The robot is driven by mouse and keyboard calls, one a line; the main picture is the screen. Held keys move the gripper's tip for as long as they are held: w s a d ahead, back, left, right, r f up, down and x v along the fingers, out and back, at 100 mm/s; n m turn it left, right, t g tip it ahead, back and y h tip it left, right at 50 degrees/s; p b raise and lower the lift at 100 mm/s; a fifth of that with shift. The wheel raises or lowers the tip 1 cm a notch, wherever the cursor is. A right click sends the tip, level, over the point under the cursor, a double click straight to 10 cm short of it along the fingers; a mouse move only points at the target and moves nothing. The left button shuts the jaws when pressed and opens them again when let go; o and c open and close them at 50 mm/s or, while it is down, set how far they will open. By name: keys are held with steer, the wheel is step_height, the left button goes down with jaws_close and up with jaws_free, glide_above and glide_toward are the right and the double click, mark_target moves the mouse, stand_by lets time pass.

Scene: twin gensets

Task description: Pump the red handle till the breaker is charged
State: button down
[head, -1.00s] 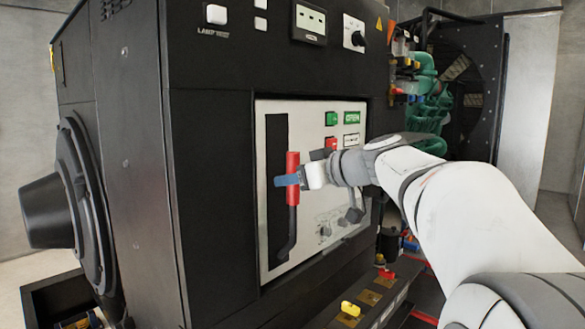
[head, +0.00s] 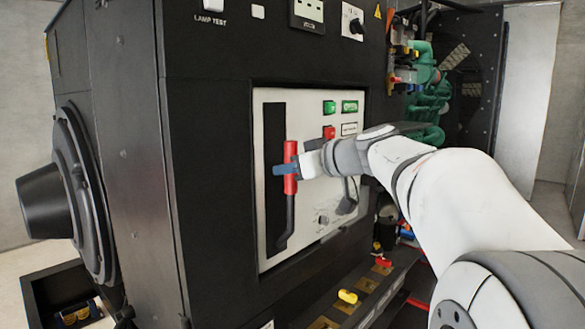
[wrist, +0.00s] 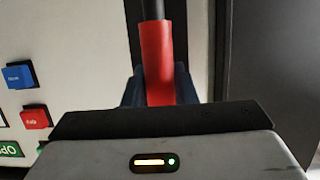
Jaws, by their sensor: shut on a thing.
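The red handle (head: 290,168) is a red grip on a dark lever in front of a black vertical slot on the white breaker panel (head: 268,97). In the head view the lever runs down from the red grip. My gripper (head: 285,170) is shut on the red grip, with its blue fingers across it. In the wrist view the red handle (wrist: 157,55) stands between the two blue fingers (wrist: 158,88), and the dark lever shaft leaves the top of the picture. No charge indicator can be read clearly.
Green (head: 329,107) and red (head: 328,132) buttons sit right of the slot; the wrist view also shows a blue button (wrist: 18,76). Yellow (head: 348,296) and red (head: 383,262) knobs are on the ledge below. Green pipes (head: 428,95) stand behind my arm.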

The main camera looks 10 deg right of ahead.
mark_target(296, 183)
steer(key=shift+s+d+f+b, duration=0.15)
steer(key=shift+f+b, duration=0.15)
steer(key=shift+b, duration=0.15)
steer(key=s+b, duration=0.1)
steer(key=s+d+f+b, duration=0.1)
steer(key=s+d+b, duration=0.1)
steer(key=b, duration=0.1)
steer(key=shift+s+d+f, duration=0.15)
steer(key=shift+d+f, duration=0.05)
steer(key=shift+f, duration=0.15)
steer(key=shift+s+d, duration=0.25)
steer(key=shift+s, duration=0.15)
steer(key=s+d+f+b, duration=0.5)
steer(key=s+f+b, duration=0.2)
steer(key=b, duration=0.6)
steer(key=shift+f+b, duration=0.4)
steer(key=shift+f, duration=0.35)
